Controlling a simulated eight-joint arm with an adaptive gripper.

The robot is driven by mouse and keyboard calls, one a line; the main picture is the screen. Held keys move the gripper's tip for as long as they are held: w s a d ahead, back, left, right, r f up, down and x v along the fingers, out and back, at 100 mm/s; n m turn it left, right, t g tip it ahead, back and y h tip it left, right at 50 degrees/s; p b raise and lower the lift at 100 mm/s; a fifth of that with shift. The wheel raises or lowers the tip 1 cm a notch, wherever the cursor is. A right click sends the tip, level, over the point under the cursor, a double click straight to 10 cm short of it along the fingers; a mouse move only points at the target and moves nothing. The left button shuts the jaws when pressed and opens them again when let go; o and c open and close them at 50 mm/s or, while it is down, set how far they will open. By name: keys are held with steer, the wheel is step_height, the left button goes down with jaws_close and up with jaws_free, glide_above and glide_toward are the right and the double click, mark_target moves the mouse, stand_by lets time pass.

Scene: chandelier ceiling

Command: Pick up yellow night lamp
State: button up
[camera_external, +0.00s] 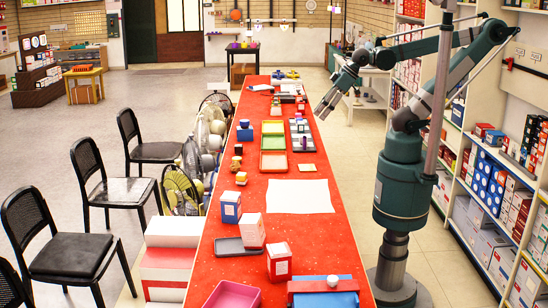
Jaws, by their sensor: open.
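I cannot pick out a yellow night lamp with certainty; things on the tables are small in this view. A small yellow item (292,74) sits at the far end of the long red table (225,262). Another small yellow item (241,177) stands near the table's left edge, about halfway along. My gripper (323,110) is open at the end of my arm, pointing down and left beside the table's right edge, near its far half. It appears empty and apart from the things on the table. Its fingertips are small in this view.
Black chairs (75,250) and fans (181,188) stand left. Stocked shelves (490,190) line the right.

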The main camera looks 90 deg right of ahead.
steer(key=shift+w, duration=0.1)
steer(key=n+g+p, duration=0.1)
steer(key=n+g, duration=0.6)
steer(key=n, duration=0.8)
glide_above(242, 174)
steer(key=f, duration=2.1)
steer(key=shift+d+f, duration=0.2)
steer(key=shift+f, duration=0.1)
steer(key=shift+w+f, duration=0.1)
steer(key=shift+f, duration=0.3)
steer(key=shift+f, duration=0.1)
